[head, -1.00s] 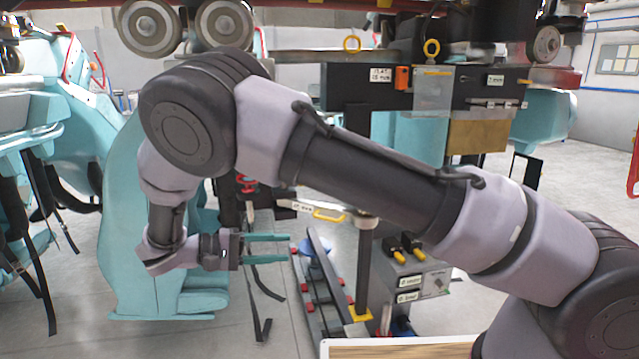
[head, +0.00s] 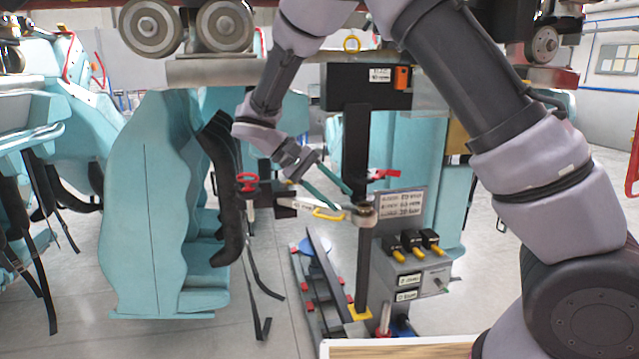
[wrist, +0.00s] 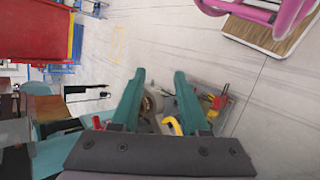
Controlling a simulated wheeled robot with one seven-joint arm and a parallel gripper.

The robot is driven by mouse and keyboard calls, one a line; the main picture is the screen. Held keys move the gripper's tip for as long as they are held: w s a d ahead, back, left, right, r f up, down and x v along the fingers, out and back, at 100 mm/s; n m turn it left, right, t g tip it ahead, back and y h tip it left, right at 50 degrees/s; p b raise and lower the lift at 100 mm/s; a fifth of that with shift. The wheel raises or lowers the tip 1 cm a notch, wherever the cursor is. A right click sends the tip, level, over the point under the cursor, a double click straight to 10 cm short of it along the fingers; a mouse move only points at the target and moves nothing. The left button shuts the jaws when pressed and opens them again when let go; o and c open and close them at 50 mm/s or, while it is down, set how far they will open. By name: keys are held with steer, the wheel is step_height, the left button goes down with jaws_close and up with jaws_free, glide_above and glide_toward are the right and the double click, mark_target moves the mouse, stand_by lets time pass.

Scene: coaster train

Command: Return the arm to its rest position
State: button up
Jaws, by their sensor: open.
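My gripper (head: 334,188) is open in the head view, its two teal fingers pointing right and down, with nothing seen between them. It hangs in front of the dark upright post (head: 357,140), above a lever with a yellow handle (head: 330,214). In the wrist view the open fingers (wrist: 160,98) reach forward over a round metal part and a yellow handle (wrist: 172,126). My arm is raised, with its elbow out past the top of the head view.
Teal train seats (head: 150,200) with black restraints stand at left. A grey control box (head: 410,265) with black and yellow switches stands right of the post. A wood-topped surface (head: 400,348) is at the front edge. Coaster wheels (head: 225,25) hang above. Bare floor shows between.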

steer(key=s+d+r+m+t+y, duration=0.3)
steer(key=s+d+r+y, duration=0.3)
steer(key=d+r, duration=0.3)
steer(key=s+d+r+m+t+y, duration=0.4)
steer(key=d+r, duration=0.5)
steer(key=d, duration=0.3)
steer(key=shift+s+d+r+t+y, duration=0.25)
steer(key=shift+s+t+y, duration=0.35)
steer(key=shift+s+y, duration=0.35)
